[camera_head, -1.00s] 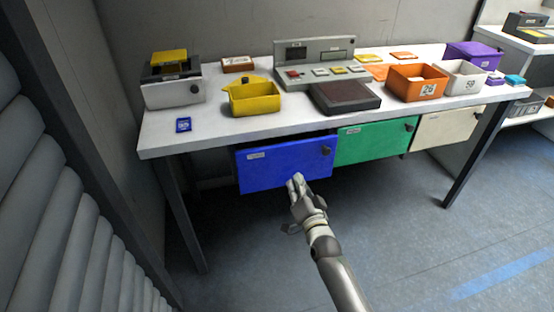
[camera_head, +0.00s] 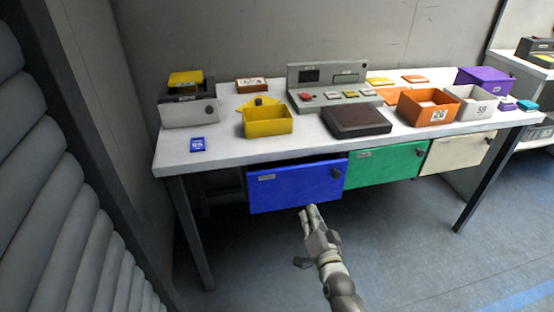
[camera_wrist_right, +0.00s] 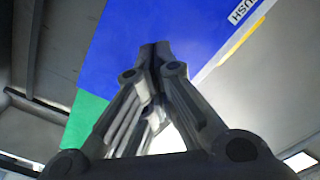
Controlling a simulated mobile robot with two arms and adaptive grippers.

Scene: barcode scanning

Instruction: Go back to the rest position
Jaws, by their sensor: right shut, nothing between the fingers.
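My right gripper (camera_head: 312,212) is in front of the table, just below the lower edge of the blue drawer (camera_head: 290,188) in the head view. In the right wrist view the fingers of the right gripper (camera_wrist_right: 154,48) are together and hold nothing. The blue drawer front (camera_wrist_right: 130,35) fills the space beyond them, with a "PUSH" label at its edge. I cannot tell from the head view how far the fingers are from the drawer. My left gripper is not in view.
The white table (camera_head: 225,150) carries a yellow bin (camera_head: 268,122), a blue card (camera_head: 198,144), a grey console (camera_head: 330,85), an orange bin (camera_head: 412,112) and a white bin (camera_head: 480,108). Green (camera_head: 385,167) and cream (camera_head: 452,155) drawers hang beside the blue one. A ribbed shutter (camera_head: 45,170) stands at left.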

